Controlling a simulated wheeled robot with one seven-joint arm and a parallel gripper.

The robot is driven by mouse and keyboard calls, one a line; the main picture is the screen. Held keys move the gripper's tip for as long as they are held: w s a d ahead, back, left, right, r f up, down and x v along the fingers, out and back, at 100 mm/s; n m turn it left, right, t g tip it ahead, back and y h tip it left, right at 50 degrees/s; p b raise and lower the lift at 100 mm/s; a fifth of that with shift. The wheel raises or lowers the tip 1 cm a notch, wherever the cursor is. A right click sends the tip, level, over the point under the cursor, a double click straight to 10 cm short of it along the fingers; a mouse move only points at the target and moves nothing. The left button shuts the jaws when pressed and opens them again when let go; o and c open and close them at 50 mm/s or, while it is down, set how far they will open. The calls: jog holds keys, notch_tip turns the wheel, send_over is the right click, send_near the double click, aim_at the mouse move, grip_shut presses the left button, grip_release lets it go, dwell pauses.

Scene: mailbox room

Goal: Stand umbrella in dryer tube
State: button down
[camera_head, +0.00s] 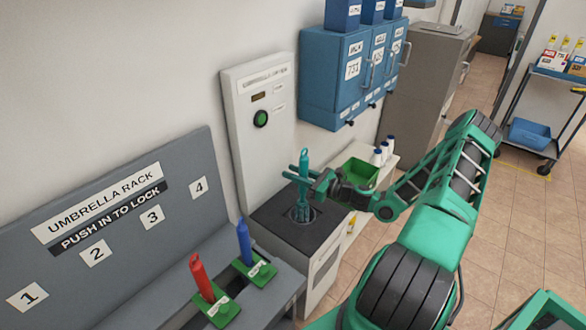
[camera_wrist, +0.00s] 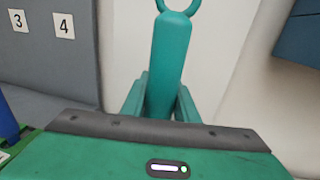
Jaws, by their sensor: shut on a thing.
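A teal umbrella (camera_head: 304,165) stands roughly upright over the dryer (camera_head: 270,222), a white unit with a dark top and a tall white back panel. The dryer tube opening (camera_head: 300,213) is in the dark top, and the umbrella's lower end is at it; how deep it sits I cannot tell. My gripper (camera_head: 304,178) is shut around the umbrella's upper part. In the wrist view the umbrella (camera_wrist: 168,62) rises between my two green fingers, with its ring handle at the top edge. Its lower part is hidden behind my gripper there.
The umbrella rack (camera_head: 110,215) at left holds a red umbrella (camera_head: 201,277) and a blue umbrella (camera_head: 244,242). The dryer panel has a green button (camera_head: 261,119). Blue mailboxes (camera_head: 350,75) hang to its right. A green bin (camera_head: 358,172) and white bottles (camera_head: 378,156) stand beside the dryer.

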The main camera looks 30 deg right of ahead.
jog(key=shift+f, duration=2.35)
jog(key=c, duration=1.3)
grip_release()
jog(key=v, duration=1)
jog(key=shift+s+d, duration=0.15)
jog(key=shift+s, duration=0.2)
